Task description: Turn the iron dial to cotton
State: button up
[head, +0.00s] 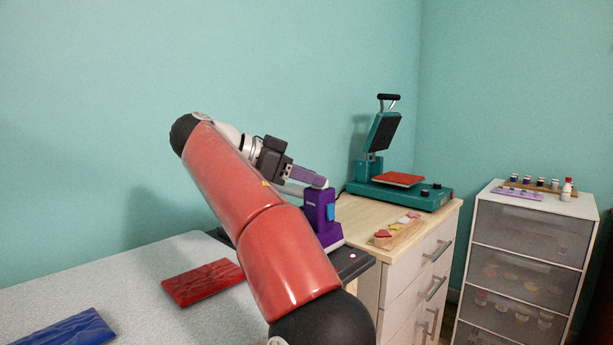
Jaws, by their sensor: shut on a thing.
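The purple iron (320,214) stands upright at the right end of the dark-edged board, with a small blue part on its side. My gripper (318,182) comes in from the left, with its fingers at the top of the iron. It is shut on the iron's upper part. The dial is too small or covered by the fingers to make out, so its setting cannot be read. My red arm crosses the middle of the head view and hides part of the board.
A red folded cloth (203,282) and a blue one (65,328) lie on the grey surface at left. A wooden cabinet (350,208) bears a teal heat press (425,195). A drawer unit (534,226) stands at far right. The wall is close behind.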

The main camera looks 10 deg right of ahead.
jog(key=shift+f, duration=0.2)
jog(key=o, duration=1)
jog(key=shift+w, duration=0.1)
jog(key=shift+r, duration=0.1)
jog(key=shift+r, duration=0.1)
